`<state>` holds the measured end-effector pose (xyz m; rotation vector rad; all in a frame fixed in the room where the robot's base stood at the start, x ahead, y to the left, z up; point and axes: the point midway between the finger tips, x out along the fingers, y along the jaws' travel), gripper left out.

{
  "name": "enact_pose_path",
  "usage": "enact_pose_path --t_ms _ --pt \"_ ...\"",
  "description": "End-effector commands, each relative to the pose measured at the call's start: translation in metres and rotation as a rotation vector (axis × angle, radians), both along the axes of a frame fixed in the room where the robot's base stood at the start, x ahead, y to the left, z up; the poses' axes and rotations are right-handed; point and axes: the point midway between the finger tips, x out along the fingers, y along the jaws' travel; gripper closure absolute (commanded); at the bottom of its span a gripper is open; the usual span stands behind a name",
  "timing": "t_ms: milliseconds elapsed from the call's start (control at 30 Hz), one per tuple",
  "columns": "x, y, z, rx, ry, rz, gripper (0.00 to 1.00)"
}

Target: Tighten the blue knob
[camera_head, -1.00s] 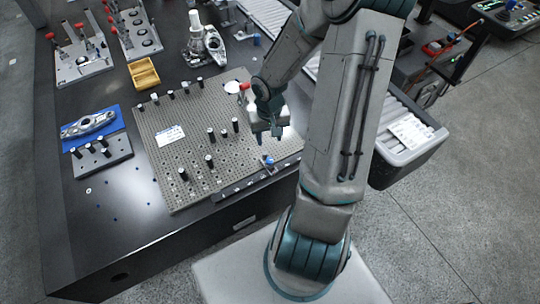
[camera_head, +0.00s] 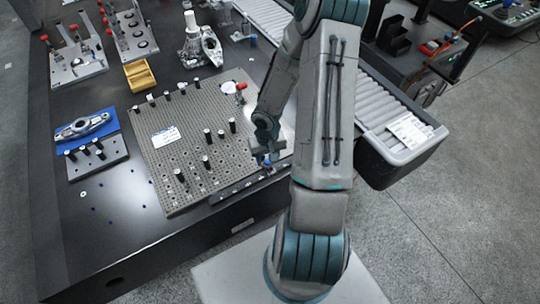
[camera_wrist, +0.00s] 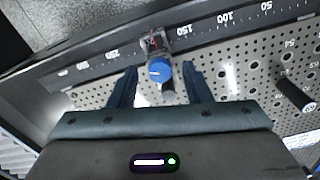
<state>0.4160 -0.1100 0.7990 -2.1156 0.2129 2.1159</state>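The blue knob (camera_wrist: 158,72) sits on a small dark mount near the ruler strip at the edge of the perforated plate. In the wrist view it has a pale pointer mark on its face. In the head view the knob (camera_head: 267,161) is mostly covered by my gripper. My gripper (camera_wrist: 158,80) is open, with one dark finger on each side of the knob and a visible gap at both sides. In the head view my gripper (camera_head: 266,157) points down over the knob. I cannot tell the exact height of the fingertips over it.
The perforated plate (camera_head: 165,180) carries several black pins and a red-handled clamp (camera_head: 240,87). The numbered ruler strip (camera_wrist: 205,30) runs along its edge. A blue tray (camera_head: 100,130) with a metal part, a yellow box (camera_head: 139,75) and a roller conveyor (camera_head: 375,95) stand farther off.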

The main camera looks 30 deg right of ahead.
Motion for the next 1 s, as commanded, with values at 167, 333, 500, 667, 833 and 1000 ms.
enact_pose_path --t_ms 167,333,500,667,833,1000 --pt "0.000 0.000 0.000 0.000 0.000 0.000 1.00" --pt "0.000 -0.006 0.000 -0.002 0.000 -0.002 1.00" --pt "0.000 -0.003 0.001 -0.003 0.001 0.001 1.00" --pt "0.000 -0.002 0.001 -0.003 0.001 0.009 1.00" --pt "0.000 -0.001 0.001 -0.002 0.000 0.020 1.00" --pt "0.000 0.000 0.001 -0.002 0.001 0.036 1.00"
